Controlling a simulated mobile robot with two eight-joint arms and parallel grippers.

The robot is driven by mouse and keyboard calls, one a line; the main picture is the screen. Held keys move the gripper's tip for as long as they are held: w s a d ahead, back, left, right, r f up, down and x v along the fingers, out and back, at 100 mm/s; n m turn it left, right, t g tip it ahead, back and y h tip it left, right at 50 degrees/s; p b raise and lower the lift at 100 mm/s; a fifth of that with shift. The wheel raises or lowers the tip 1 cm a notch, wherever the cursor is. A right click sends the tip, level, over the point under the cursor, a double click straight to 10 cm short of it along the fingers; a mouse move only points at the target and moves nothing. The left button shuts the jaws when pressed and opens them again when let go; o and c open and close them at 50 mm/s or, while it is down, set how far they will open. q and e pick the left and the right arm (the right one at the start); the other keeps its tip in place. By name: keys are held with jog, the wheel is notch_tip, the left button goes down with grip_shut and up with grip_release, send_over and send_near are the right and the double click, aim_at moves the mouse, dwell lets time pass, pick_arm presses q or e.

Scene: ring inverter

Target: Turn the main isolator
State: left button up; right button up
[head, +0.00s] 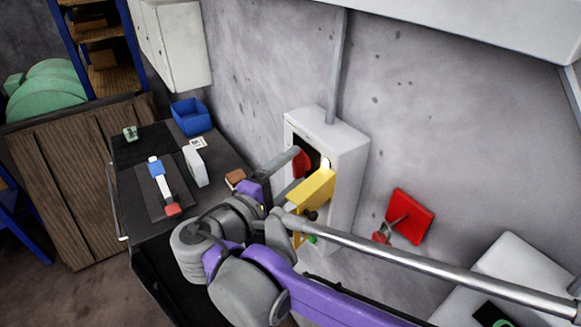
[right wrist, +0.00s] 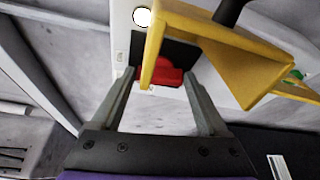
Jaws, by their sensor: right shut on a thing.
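The main isolator is a red handle (head: 301,164) on a dark plate, on the front of a pale wall box (head: 345,160). A yellow hinged-looking plate (head: 311,190) stands out from the box beside the handle. My right gripper (head: 298,172) is at the box front, shut on the red handle; one finger shows in the head view, and the yellow plate hides the other. In the right wrist view the red handle (right wrist: 168,77) lies between the two fingertips, and the yellow plate (right wrist: 190,42) crosses in front, partly covering it. My left gripper is not in view.
A metal rail (head: 430,263) runs in front of the box. A red plate (head: 412,214) is on the wall to the right. A dark bench (head: 128,200) with a blue bin (head: 191,117) and small items stands left. A conduit (head: 338,65) rises above the box.

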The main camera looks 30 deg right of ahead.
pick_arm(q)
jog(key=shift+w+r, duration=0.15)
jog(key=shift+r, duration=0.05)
pick_arm(e)
jog(key=shift+f+m+h, duration=0.15)
jog(key=shift+m+h, duration=0.15)
jog(key=shift+m, duration=0.6)
jog(key=o, duration=1.2)
jog(key=shift+o, duration=0.2)
jog(key=shift+a, duration=0.1)
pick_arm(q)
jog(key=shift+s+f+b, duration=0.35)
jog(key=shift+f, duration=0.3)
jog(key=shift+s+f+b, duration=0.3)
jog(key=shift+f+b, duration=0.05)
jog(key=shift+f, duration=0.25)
pick_arm(e)
jog(key=v, duration=1)
jog(key=shift+s+a, duration=0.25)
jog(key=shift+s, duration=0.05)
jog(key=shift+f, duration=0.15)
